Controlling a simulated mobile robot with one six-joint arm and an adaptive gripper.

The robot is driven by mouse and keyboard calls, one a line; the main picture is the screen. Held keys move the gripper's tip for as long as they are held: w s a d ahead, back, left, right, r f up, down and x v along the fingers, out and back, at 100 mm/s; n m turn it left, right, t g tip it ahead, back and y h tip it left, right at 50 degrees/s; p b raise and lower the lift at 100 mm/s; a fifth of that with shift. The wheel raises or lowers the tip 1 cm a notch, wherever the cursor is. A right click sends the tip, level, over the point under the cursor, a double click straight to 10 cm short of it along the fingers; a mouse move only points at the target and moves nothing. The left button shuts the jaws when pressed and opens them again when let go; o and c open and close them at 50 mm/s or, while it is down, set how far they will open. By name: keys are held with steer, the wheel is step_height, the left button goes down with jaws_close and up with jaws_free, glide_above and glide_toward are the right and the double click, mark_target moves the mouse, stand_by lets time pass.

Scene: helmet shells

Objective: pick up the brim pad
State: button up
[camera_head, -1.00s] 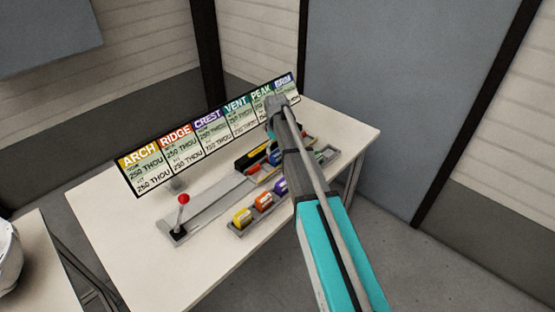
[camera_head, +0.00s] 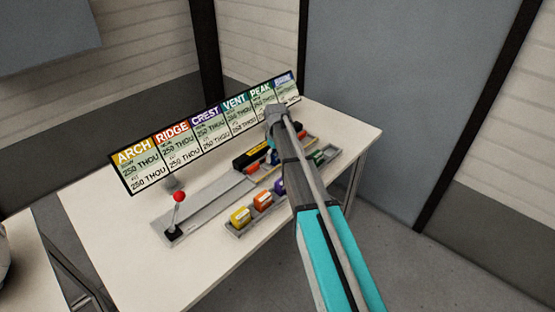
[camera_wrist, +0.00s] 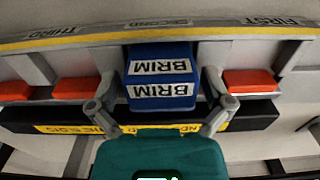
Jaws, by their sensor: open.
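The brim pad (camera_wrist: 160,75) is a blue block with two white BRIM labels, in the middle of the wrist view. It sits in a grey slotted holder between two orange pieces. My gripper (camera_wrist: 162,105) is open, with one finger near each lower side of the brim pad. I cannot tell whether the fingers touch it. In the head view my gripper (camera_head: 273,140) is over the back part of the table's fixtures, and a bit of blue shows under it. My arm hides part of the trays there.
A sign board (camera_head: 205,130) stands along the table's back. A lever with a red knob (camera_head: 179,197) is at the left. Yellow (camera_head: 240,216), orange (camera_head: 262,201) and partly hidden purple pads sit in a front tray. A green pad (camera_head: 319,156) is to the right.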

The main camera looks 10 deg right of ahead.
stand_by(0.4)
steer(key=c, duration=1)
steer(key=shift+r, duration=0.1)
step_height(320, 180, up, 2)
steer(key=p, duration=0.2)
steer(key=shift+r+p, duration=0.25)
steer(key=shift+p, duration=0.05)
steer(key=s+a+r+p, duration=0.1)
steer(key=s+r+p, duration=0.9)
steer(key=s, duration=0.4)
steer(key=shift+a+r, duration=0.2)
steer(key=shift+a, duration=0.05)
